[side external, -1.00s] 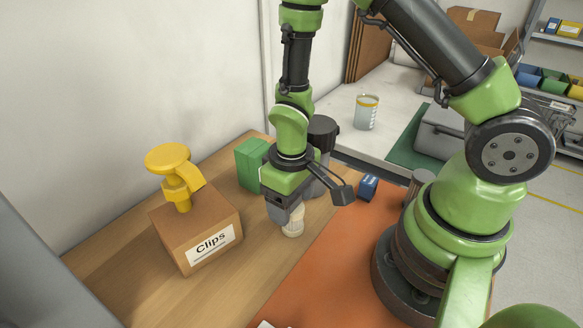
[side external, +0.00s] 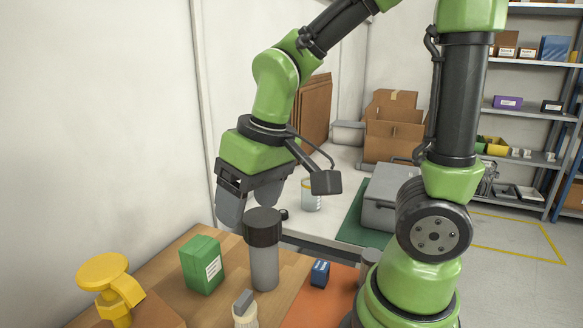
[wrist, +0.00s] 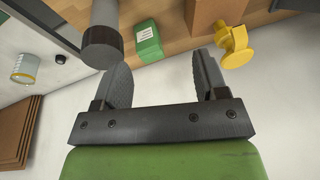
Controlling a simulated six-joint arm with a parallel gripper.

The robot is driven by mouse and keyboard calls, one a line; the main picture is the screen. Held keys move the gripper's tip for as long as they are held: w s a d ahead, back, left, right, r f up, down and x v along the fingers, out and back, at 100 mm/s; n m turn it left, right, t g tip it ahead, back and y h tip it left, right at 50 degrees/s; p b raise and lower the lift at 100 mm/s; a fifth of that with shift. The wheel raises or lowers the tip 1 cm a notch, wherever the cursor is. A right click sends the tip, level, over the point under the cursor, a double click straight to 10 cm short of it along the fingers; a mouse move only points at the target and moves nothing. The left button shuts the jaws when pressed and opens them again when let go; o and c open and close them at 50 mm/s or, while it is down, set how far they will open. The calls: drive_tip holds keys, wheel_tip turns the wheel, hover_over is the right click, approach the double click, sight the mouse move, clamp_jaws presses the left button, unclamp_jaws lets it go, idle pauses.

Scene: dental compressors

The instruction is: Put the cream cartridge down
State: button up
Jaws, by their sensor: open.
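The cream cartridge (side external: 246,319), a ribbed piece with a grey block on top, stands on the wooden bench top (side external: 185,292) at the bottom edge of the side view, its lower part cut off. My gripper (side external: 248,212) is open and raised well above the bench, higher than the cartridge and apart from it. In the wrist view my gripper (wrist: 160,72) shows both fingers spread with nothing between them. The cartridge does not show in the wrist view.
A grey cylinder with a dark cap (side external: 263,230) stands close to my gripper. A green box (side external: 202,265) and a yellow fixture (side external: 108,285) on a cardboard box are left.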

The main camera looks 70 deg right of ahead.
drive_tip(key=s+r+m+t+y, duration=0.1)
drive_tip(key=s+r+m+t, duration=0.1)
drive_tip(key=s+r+t, duration=0.2)
drive_tip(key=s+r, duration=0.3)
drive_tip(key=shift+s+r, duration=0.15)
drive_tip(key=shift+s, duration=0.05)
idle(0.9)
